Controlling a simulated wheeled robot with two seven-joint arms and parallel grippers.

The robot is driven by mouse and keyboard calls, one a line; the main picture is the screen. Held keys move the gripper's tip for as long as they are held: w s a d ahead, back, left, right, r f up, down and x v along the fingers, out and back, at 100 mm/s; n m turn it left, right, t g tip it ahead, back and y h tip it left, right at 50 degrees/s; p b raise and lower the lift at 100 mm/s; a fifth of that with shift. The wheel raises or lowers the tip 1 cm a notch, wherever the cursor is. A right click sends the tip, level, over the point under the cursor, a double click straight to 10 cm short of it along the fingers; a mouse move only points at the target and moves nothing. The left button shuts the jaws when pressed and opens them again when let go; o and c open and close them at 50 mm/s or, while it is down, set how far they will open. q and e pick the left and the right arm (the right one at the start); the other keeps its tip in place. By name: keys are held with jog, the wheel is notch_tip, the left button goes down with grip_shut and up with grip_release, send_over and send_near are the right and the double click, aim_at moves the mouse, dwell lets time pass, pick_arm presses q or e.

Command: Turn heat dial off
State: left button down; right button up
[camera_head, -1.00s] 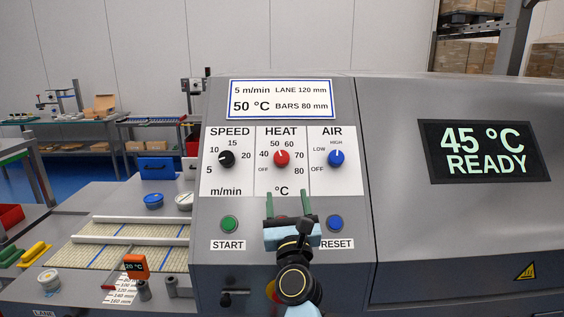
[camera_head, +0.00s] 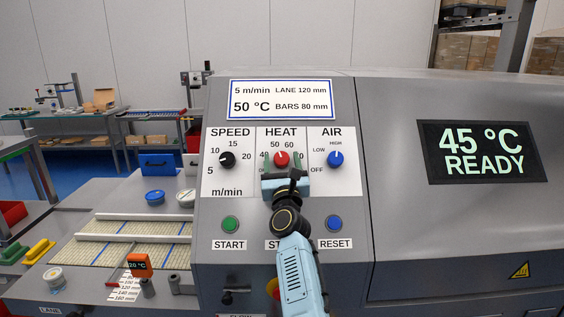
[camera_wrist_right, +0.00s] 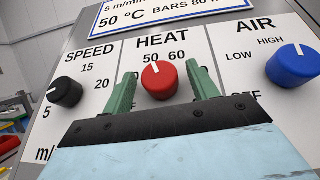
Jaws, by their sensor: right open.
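The red heat dial (camera_head: 281,159) is on the white HEAT panel between the speed and air dials. My right gripper (camera_head: 282,162) is open in front of the panel. Its two green fingers (camera_wrist_right: 160,85) stand to the left and right of the heat dial, with gaps; I cannot tell how deep they reach. The gripper hides the lower part of the HEAT scale. The display (camera_head: 484,151) reads 45 °C READY. My left gripper is not in view.
The black speed dial (camera_head: 227,159) is to the left and the blue air dial (camera_head: 336,159) to the right, both close by. The green start button (camera_head: 230,224) and blue reset button (camera_head: 333,223) sit below. A sign (camera_head: 279,100) above reads 50 °C.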

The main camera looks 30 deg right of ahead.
jog(key=c, duration=1)
jog(key=shift+n+y, duration=0.5)
